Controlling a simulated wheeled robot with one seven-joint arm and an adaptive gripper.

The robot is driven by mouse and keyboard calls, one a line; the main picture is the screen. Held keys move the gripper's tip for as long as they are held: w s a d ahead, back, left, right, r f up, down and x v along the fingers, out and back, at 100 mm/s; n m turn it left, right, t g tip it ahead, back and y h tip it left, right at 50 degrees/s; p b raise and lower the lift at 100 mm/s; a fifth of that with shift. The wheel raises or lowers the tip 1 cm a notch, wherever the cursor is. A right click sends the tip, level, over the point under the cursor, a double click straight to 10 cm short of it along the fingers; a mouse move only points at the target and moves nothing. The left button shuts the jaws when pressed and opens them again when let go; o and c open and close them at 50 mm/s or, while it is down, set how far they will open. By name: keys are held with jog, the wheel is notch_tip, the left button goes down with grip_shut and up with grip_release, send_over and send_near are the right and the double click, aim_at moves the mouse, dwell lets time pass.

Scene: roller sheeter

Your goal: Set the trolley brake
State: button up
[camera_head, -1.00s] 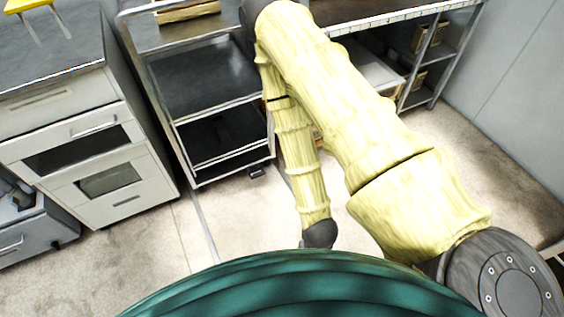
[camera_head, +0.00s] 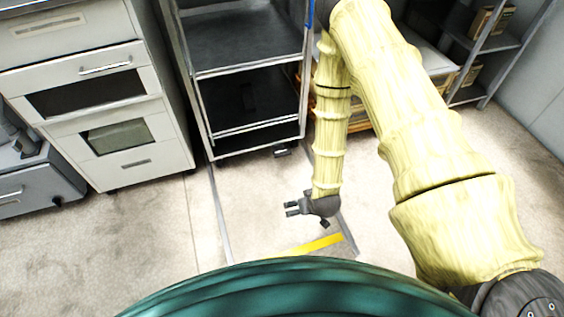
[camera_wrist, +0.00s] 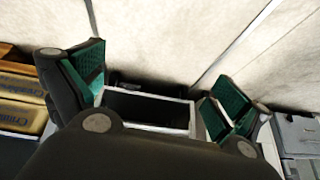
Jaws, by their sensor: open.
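The trolley (camera_head: 258,134) is a metal-framed cart with dark shelves, upper middle in the head view. A small dark part (camera_head: 280,151) at the foot of its front right corner looks like a caster with its brake pedal; the pedal's position is too small to tell. My gripper (camera_head: 290,208) is open and empty, low over the floor in front of the trolley and apart from it. In the wrist view, my gripper (camera_wrist: 160,70) shows two spread fingers with green pads. A dark panel with a light frame (camera_wrist: 147,108), apparently the trolley's lower part, shows between and beyond them.
A white drawer cabinet (camera_head: 135,165) stands close left of the trolley. A shelf rack with boxes (camera_head: 490,22) is at the right, and boxes (camera_wrist: 22,88) show left in the wrist view. Grey floor lines and a yellow strip (camera_head: 318,245) mark the clear floor in front.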

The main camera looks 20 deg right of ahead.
jog(key=w+d+f+t+b, duration=0.1)
jog(key=w+f+t+b, duration=0.3)
jog(key=w+f+b, duration=0.85)
jog(key=t+b, duration=0.4)
jog(key=b, duration=1.1)
send_near(282, 153)
jog(key=b+x, duration=0.3)
jog(key=x, duration=0.1)
jog(key=b+x, duration=0.2)
jog(key=x, duration=0.3)
jog(key=shift+d+f+b, duration=0.1)
jog(key=shift+f+b, duration=0.2)
jog(key=shift+b, duration=0.1)
jog(key=shift+w+f, duration=0.1)
jog(key=shift+w, duration=0.5)
jog(key=c, duration=1.4)
jog(key=shift+s+d, duration=0.2)
jog(key=shift+d, duration=0.05)
jog(key=shift+a+f+p, duration=0.1)
jog(key=shift+a+p, duration=0.15)
jog(key=shift+p, duration=0.1)
